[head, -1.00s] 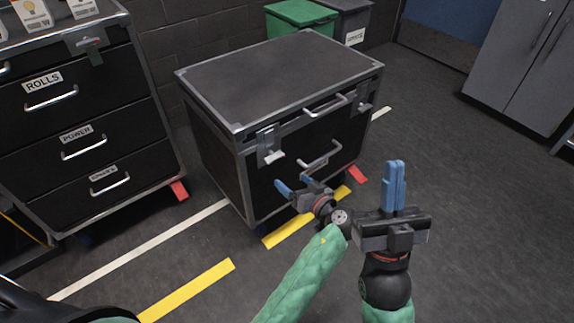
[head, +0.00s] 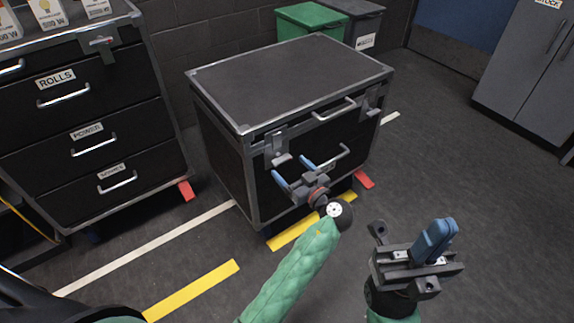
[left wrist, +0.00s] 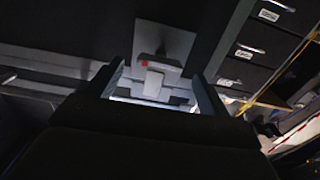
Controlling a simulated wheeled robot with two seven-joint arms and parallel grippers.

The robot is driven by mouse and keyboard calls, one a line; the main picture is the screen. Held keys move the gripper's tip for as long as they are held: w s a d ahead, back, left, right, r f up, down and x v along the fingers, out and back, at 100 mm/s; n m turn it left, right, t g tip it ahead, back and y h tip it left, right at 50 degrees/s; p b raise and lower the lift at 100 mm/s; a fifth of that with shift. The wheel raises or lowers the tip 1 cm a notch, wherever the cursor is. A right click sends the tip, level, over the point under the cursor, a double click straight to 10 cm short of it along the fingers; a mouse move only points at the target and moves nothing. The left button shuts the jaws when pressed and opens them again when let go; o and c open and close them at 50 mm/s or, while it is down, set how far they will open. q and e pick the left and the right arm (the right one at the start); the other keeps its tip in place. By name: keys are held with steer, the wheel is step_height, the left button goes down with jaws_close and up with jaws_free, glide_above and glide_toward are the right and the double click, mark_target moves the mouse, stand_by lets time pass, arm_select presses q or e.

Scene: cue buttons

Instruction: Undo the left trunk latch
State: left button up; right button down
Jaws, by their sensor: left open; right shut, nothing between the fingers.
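The trunk (head: 290,85) is a black case with metal edges, standing on the floor with its lid down. Its left latch (head: 277,146) is on the front face near the left corner. The latch also shows in the left wrist view (left wrist: 158,72), centred ahead of my fingers. The right latch (head: 372,103) is near the right corner. My left gripper (head: 293,174) is open and empty, just below the left latch, with blue fingertips pointing at the front face; I cannot tell whether they touch. My right gripper (head: 436,240) is shut and empty, right of the trunk over the floor.
A black drawer cabinet (head: 90,110) with labelled drawers stands left of the trunk. A green bin (head: 308,20) and a grey bin (head: 362,22) are behind it. A grey cupboard (head: 525,75) is at the far right. The floor (head: 440,140) to the right is clear.

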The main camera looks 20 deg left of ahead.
mark_target(281, 158)
arm_select(q)
steer(key=shift+x, duration=1.3)
steer(key=shift+c, duration=0.2)
steer(key=c, duration=0.9)
steer(key=shift+c, duration=0.2)
